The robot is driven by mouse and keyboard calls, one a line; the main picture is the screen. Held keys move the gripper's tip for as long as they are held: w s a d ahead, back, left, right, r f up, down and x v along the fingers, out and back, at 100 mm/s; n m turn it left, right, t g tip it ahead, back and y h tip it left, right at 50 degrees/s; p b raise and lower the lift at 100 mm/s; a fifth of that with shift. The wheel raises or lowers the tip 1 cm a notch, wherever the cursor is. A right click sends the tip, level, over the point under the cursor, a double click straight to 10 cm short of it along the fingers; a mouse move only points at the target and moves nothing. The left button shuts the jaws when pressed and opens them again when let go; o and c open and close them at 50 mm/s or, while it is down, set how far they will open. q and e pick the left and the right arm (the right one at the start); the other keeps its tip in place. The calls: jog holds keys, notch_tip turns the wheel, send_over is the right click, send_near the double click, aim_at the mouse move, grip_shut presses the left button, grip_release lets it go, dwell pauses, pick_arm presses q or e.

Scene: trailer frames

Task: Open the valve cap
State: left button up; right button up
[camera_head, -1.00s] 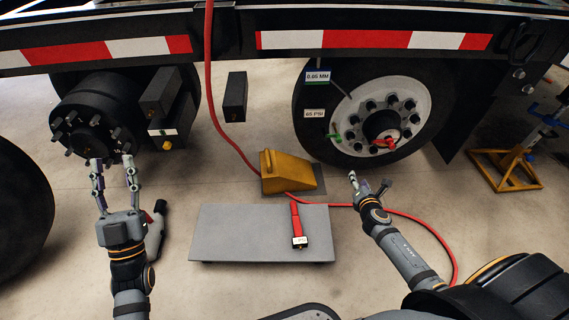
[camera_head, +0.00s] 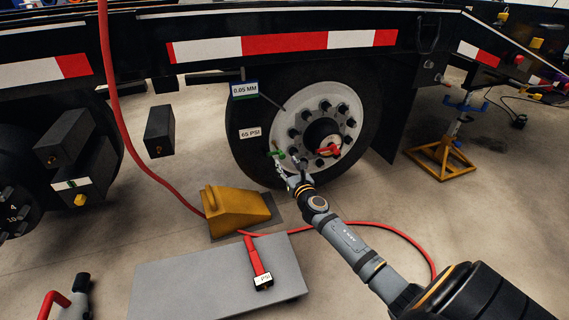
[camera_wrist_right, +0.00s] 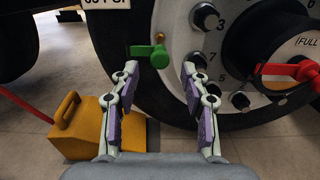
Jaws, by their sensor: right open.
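The green valve cap (camera_head: 276,153) sits on the wheel (camera_head: 322,112), at the lower left of its white rim. It also shows in the right wrist view as a green cap (camera_wrist_right: 158,56) with a small knob on top. My right gripper (camera_head: 290,171) is just below the cap in the head view. In the right wrist view my right gripper (camera_wrist_right: 160,68) is open, its two fingers apart with the cap between and beyond the tips. No contact with the cap shows. My left gripper is out of view.
A yellow wheel chock (camera_head: 238,212) stands by the tire. A grey platform (camera_head: 200,285) holds a red PSI gauge (camera_head: 257,262). A red hose (camera_head: 385,228) runs along the floor. A red lever (camera_head: 329,150) is on the hub. A yellow jack stand (camera_head: 440,160) stands at right.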

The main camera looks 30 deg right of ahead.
jog(key=shift+x, duration=1.45)
grip_shut()
